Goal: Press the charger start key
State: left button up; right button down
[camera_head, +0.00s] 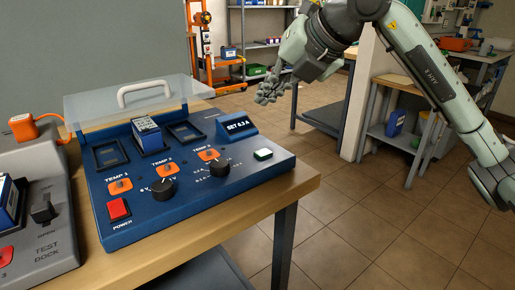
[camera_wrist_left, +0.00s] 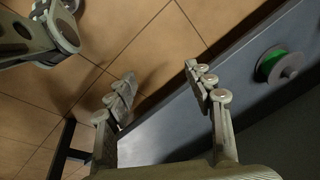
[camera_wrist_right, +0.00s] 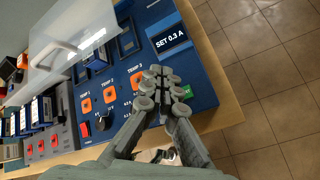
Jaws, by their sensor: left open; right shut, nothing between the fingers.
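The blue charger (camera_head: 190,205) sits on a wooden table, its clear lid (camera_head: 135,100) raised. A pale key with a green edge (camera_head: 263,154) is at the right of its panel, in front of the display reading "SET 0.3 A" (camera_head: 238,124). My right gripper (camera_head: 268,96) is shut and empty, above and beyond the charger's right side, apart from the key. My left gripper (camera_wrist_left: 160,78) is open and empty, away from the charger.
A grey test dock (camera_head: 45,245) stands left of the charger. A battery (camera_head: 146,134) sits in one charger bay. The panel also has a red power switch (camera_head: 118,209) and black knobs (camera_head: 219,165). A green spool (camera_wrist_left: 272,65) shows beside the left gripper.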

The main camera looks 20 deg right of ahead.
jog(key=b, duration=0.1)
send_over(266, 153)
notch_tip(266, 153, down, 4)
jog(key=shift+s+f, duration=0.1)
jog(key=shift+f, duration=0.05)
notch_tip(266, 153, down, 4)
jog(key=b, duration=0.3)
pick_arm(q)
jog(key=w+d+r+b, duration=0.1)
jog(key=w+r, duration=0.2)
jog(key=r, duration=0.9)
jog(key=shift+r+t, duration=0.35)
jog(key=shift+t, duration=0.05)
pick_arm(e)
jog(key=shift+f, duration=0.25)
pick_arm(q)
jog(key=shift+d+f, duration=0.1)
jog(key=shift+f, duration=0.1)
pick_arm(e)
jog(key=shift+f, duration=0.15)
pick_arm(q)
jog(key=shift+f+b, duration=0.35)
jog(key=shift+b, duration=0.15)
pick_arm(e)
jog(key=shift+f, duration=0.3)
